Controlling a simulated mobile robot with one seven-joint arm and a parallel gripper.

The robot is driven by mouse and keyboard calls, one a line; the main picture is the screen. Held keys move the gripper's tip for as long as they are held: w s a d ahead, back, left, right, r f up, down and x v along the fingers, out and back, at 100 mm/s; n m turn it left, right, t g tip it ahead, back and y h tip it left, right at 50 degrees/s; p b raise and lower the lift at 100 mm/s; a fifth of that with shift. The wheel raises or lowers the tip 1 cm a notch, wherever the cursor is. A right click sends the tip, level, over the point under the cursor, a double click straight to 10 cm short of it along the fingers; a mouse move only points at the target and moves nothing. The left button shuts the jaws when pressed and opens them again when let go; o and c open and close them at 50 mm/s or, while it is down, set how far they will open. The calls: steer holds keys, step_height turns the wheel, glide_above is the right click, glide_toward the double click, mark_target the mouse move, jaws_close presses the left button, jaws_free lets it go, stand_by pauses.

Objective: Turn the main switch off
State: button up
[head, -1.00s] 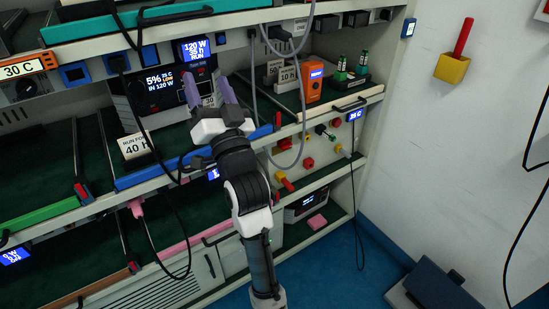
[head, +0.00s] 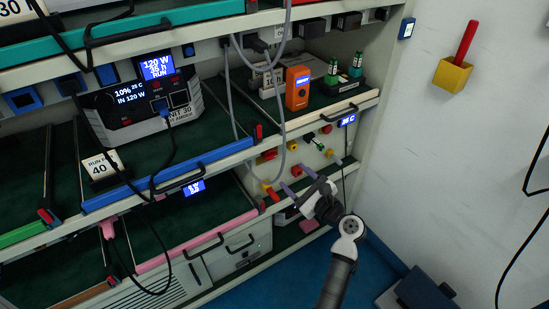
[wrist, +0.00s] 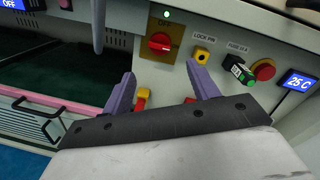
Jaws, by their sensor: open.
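The main switch looks to be the red rotary knob (wrist: 160,42) on a yellow plate in the wrist view, with its bar lying about level and a lit green lamp (wrist: 166,14) above it. In the head view the red knob (head: 267,155) sits on the panel at the shelf's right end. My gripper (wrist: 160,72) is open and empty, its purple fingers pointing at the panel just below the knob. They look apart from it. In the head view my gripper (head: 297,181) is low and right of the knob.
A yellow lock pin (wrist: 202,55), green-and-black fuse (wrist: 238,68) and red button (wrist: 264,69) lie right of the knob. A red-and-yellow handle (wrist: 142,100) shows between my fingers. A grey cable (head: 283,110) hangs near the knob.

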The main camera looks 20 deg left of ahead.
mark_target(273, 157)
steer(key=p+x, duration=0.1)
steer(key=x, duration=0.9)
steer(key=shift+a, duration=0.2)
steer(key=shift+w+r, duration=0.1)
steer(key=c, duration=0.9)
